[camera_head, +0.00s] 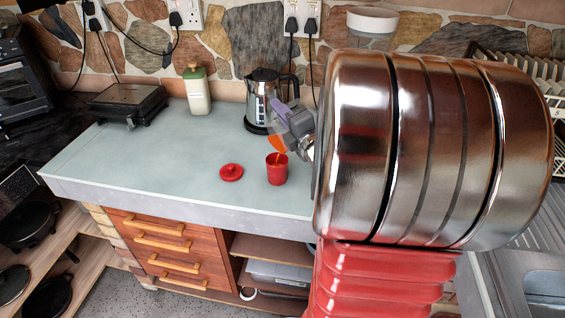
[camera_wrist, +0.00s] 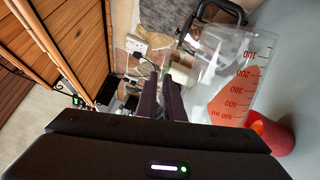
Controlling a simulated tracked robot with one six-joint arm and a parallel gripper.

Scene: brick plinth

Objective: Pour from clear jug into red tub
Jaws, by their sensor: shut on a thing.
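The clear jug (camera_wrist: 230,62), with red volume marks, is tilted and holds orange liquid gathered toward its lower side. My gripper (camera_wrist: 166,98) is shut on the jug; where the fingers meet it is partly hidden. In the head view my gripper (camera_head: 287,115) and the jug (camera_head: 277,146) are above the red tub (camera_head: 277,174), which stands upright on the worktop. Orange shows at the tub's mouth, just below the jug's lip. The tub also shows in the wrist view (camera_wrist: 275,136), close beside the jug.
A red lid (camera_head: 231,172) lies on the worktop left of the tub. The front left of the worktop (camera_head: 140,165) is clear.

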